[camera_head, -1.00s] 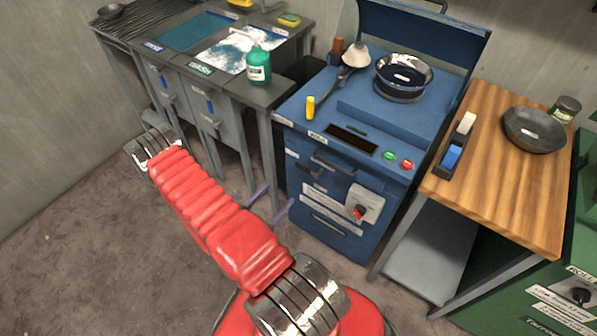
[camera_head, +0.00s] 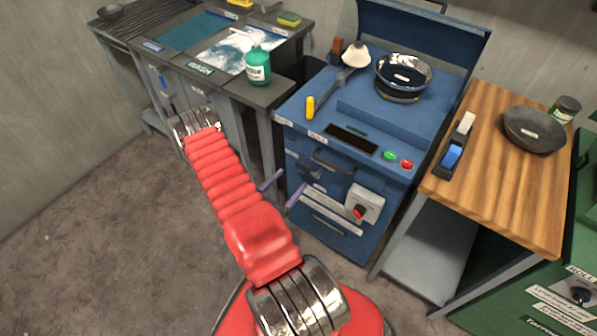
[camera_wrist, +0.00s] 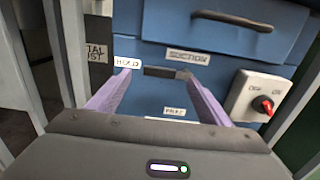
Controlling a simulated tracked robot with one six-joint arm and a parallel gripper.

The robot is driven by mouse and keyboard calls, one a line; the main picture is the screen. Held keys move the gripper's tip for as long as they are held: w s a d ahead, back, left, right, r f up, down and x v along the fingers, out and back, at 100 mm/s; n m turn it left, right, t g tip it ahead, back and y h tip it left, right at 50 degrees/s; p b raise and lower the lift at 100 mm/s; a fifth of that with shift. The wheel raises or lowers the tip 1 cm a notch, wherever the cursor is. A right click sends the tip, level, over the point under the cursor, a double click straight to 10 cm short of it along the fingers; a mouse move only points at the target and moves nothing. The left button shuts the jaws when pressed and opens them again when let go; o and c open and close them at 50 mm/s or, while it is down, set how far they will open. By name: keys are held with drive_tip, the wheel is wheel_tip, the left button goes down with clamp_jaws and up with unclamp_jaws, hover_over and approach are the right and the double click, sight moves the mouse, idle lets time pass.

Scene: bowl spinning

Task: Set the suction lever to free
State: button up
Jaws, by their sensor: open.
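The suction lever (camera_wrist: 166,72) is a short dark bar on the blue machine front (camera_wrist: 225,85), lying roughly level in the wrist view. The suction label (camera_wrist: 188,57) is just above it, the hold label (camera_wrist: 128,62) to its left and the free label (camera_wrist: 175,112) below. My gripper (camera_wrist: 157,76) is open, its two purple fingers on either side of the lever's line of sight. I cannot tell whether they touch it. In the head view my gripper (camera_head: 284,188) is close to the front of the blue machine (camera_head: 320,230).
A drawer handle (camera_wrist: 232,18) sits above the lever. A grey switch box with a red knob (camera_wrist: 264,105) is to the right. Grey table legs (camera_wrist: 68,50) stand close on the left. A wooden-topped table (camera_head: 485,200) stands right of the machine.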

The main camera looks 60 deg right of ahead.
sight(302, 168)
drive_tip(key=shift+s+d, duration=0.15)
drive_tip(key=shift+d, duration=0.85)
drive_tip(key=shift+s+d, duration=0.2)
drive_tip(key=shift+d, duration=0.8)
drive_tip(key=shift+s+d, duration=0.15)
drive_tip(key=shift+d, duration=0.85)
drive_tip(key=c, duration=1.5)
